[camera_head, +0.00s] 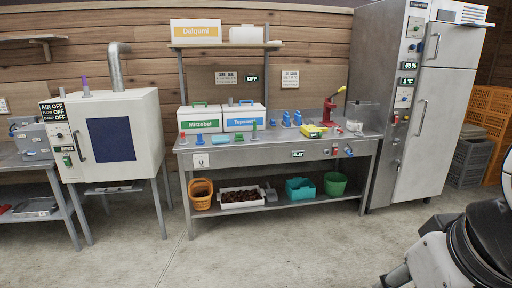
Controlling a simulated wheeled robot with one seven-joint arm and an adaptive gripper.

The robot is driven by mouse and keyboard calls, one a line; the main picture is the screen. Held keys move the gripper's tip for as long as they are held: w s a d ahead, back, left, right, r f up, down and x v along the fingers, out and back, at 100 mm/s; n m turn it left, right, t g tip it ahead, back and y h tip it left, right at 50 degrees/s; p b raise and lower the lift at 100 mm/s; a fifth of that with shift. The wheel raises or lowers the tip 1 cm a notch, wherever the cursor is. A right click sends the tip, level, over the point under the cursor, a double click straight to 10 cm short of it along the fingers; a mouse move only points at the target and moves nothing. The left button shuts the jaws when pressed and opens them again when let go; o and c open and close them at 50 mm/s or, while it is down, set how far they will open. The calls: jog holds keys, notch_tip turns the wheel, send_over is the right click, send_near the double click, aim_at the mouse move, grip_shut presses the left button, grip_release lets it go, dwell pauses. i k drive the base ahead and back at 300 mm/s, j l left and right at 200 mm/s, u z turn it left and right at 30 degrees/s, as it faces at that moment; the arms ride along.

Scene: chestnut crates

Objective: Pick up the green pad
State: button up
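I cannot tell for sure which thing is the green pad. A small yellow-and-green block (311,131) lies on the right half of the grey workbench (275,151). All are small and lack detail from here. Part of my arm shows at the lower right, well in front of the bench. My gripper's fingers are not in view.
A red press (329,112) stands behind the yellow-and-green block. Blue pieces (286,119) stand to its left. The lower shelf holds an orange basket (201,194), a teal bin (299,189) and a green bucket (335,184). A tall steel cabinet (422,150) stands right. The floor in front is clear.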

aim_at(238, 137)
jog(key=i, duration=3.3)
jog(key=i+u, duration=0.15)
jog(key=i, duration=0.3)
jog(key=i+l+u, duration=0.1)
jog(key=i, duration=0.35)
jog(key=i+l+u, duration=0.15)
jog(key=i, duration=0.3)
jog(key=l, duration=0.1)
